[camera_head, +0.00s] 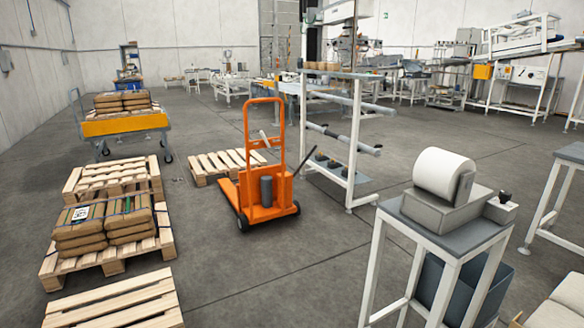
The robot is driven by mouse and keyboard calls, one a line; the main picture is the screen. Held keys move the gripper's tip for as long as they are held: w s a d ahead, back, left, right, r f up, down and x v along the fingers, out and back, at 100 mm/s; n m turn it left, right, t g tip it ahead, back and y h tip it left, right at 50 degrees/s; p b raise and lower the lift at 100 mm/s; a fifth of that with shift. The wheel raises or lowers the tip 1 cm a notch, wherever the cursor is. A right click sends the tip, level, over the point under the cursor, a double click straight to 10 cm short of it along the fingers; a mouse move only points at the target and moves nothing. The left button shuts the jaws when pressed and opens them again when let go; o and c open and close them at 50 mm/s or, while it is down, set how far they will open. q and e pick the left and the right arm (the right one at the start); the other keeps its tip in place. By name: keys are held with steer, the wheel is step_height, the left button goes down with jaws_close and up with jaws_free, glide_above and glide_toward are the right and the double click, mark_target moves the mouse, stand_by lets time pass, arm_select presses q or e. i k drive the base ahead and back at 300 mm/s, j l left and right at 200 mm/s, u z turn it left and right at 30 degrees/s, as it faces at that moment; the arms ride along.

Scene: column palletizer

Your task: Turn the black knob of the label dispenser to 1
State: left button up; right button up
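The label dispenser (443,212) stands on a small grey-topped stand with white legs at the right of the head view. It is a grey box carrying a large white label roll (440,172). The black knob (505,197) sits on top of a small light box at the dispenser's right end. The knob is too small for me to read its setting or any numbers. Neither of my grippers is in view, and nothing touches the knob.
An orange stacker (264,190) stands mid-floor, beside a white rack (352,150). Wooden pallets (115,305), some with brown sacks (128,215), lie at left. A grey bin (440,285) is under the dispenser stand. Another table (570,152) stands at right. The floor left of the stand is clear.

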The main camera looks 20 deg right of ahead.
mark_target(505, 196)
steer(key=i+z, duration=0.55)
steer(key=z, duration=0.25)
steer(key=i+j+z, duration=0.15)
steer(key=z, duration=0.25)
steer(key=i+j+z, duration=0.4)
steer(key=i+z, duration=0.15)
steer(key=z, duration=0.3)
steer(key=i+j+z, duration=0.15)
steer(key=z, duration=0.3)
steer(key=i+j+z, duration=0.1)
steer(key=z, duration=0.3)
steer(key=i+j+z, duration=0.1)
steer(key=j+z, duration=0.2)
steer(key=z, duration=0.15)
